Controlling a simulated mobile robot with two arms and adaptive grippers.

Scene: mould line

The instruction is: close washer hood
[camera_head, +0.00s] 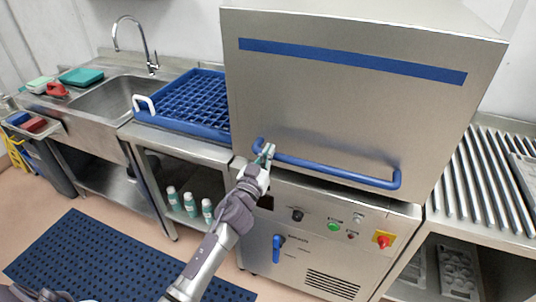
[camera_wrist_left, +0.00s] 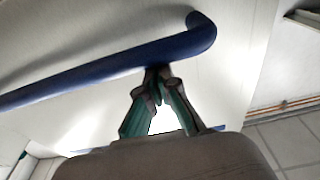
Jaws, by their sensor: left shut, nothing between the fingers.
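The washer hood (camera_head: 340,110) is a big steel box with a blue stripe across its upper front. It is down, its lower edge just above the control panel; I cannot tell whether a thin gap is left. Its blue bar handle (camera_head: 330,170) runs along the lower front and also shows in the left wrist view (camera_wrist_left: 110,68). My left gripper (camera_head: 265,153) is at the handle's left end. In the left wrist view its green-sided fingers (camera_wrist_left: 158,75) are shut, tips together against or just below the bar, with nothing between them. My right gripper is not in view.
A blue rack (camera_head: 143,118) stands on the counter left of the washer, beside the sink (camera_head: 120,95). Bottles (camera_head: 189,203) stand on the shelf below. A roller table (camera_head: 480,180) adjoins on the right. A blue mat (camera_head: 90,262) lies on the floor.

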